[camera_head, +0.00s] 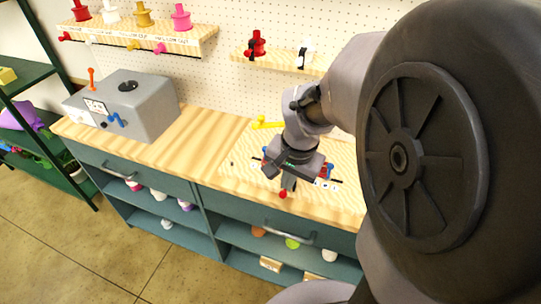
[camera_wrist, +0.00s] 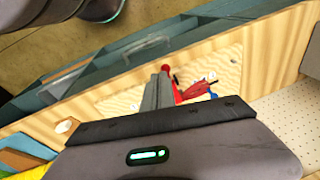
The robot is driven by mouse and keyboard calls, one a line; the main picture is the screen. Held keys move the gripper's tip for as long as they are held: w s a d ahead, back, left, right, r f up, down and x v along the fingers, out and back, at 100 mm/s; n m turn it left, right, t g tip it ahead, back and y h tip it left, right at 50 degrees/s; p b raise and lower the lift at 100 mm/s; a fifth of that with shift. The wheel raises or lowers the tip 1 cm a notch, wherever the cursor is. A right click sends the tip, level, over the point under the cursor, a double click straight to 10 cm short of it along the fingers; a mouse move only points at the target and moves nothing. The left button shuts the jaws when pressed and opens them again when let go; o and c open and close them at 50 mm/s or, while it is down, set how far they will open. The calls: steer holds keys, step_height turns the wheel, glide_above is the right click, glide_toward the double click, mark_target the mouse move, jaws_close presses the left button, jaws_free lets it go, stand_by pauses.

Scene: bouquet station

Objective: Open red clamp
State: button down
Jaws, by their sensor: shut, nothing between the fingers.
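The red clamp shows as a red ball knob (camera_head: 283,194) near the front edge of the worktop in the head view, just beside my fingertips. In the wrist view its red arm (camera_wrist: 195,90) lies right of my fingers, and the round red knob (camera_wrist: 166,68) shows at the fingertips. My gripper (camera_head: 288,187) points down over the clamp with its fingers together; in the wrist view the fingers (camera_wrist: 160,80) are shut and empty. My fingers hide part of the clamp. I cannot tell whether they touch the knob.
A yellow lever (camera_head: 267,124) lies behind my gripper on a light wooden board (camera_head: 235,158). A grey box (camera_head: 140,105) with an orange lever and a blue handle stands at left. Shelves (camera_head: 180,42) with coloured spools hang behind. Worktop between box and board is clear.

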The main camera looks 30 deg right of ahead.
steer(key=shift+s+a+r+p, duration=0.15)
steer(key=shift+s+a+r, duration=0.2)
steer(key=shift+r, duration=0.2)
steer(key=shift+s+a+r+p, duration=0.2)
steer(key=shift+s+r, duration=0.1)
steer(key=shift+r, duration=0.3)
steer(key=shift+s+a+r+p, duration=0.15)
steer(key=shift+s+a+r, duration=0.2)
steer(key=shift+r, duration=0.2)
steer(key=shift+d, duration=0.1)
